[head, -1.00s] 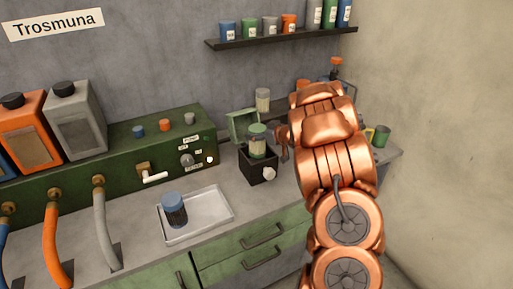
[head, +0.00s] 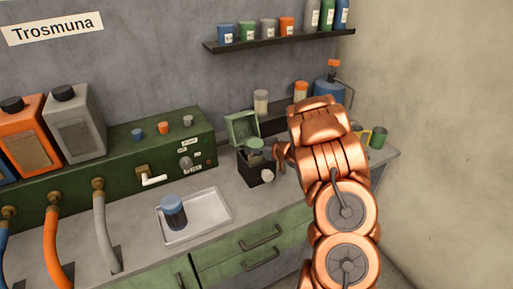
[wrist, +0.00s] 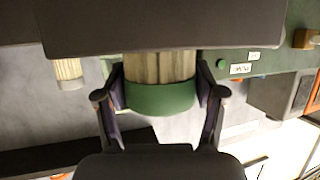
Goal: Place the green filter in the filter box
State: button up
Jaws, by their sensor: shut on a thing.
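The green filter has a green cap and a pale pleated body. Its cap (head: 256,143) shows just above the black filter box (head: 250,170) in the head view. In the wrist view the filter (wrist: 160,97) is between my two fingers, and its body passes behind the dark box wall (wrist: 165,27). The filter is upright and partly inside the box. My gripper (wrist: 160,95) is shut on the cap from the right side. The box's green lid (head: 242,127) stands open behind it. The filter's lower end is hidden.
A grey-capped filter (head: 261,101) and an orange-capped one (head: 301,91) stand at the back. A green machine (head: 110,160) with a tap is to the left.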

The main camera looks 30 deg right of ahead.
jog(key=shift+f, duration=0.1)
jog(key=o, duration=1.4)
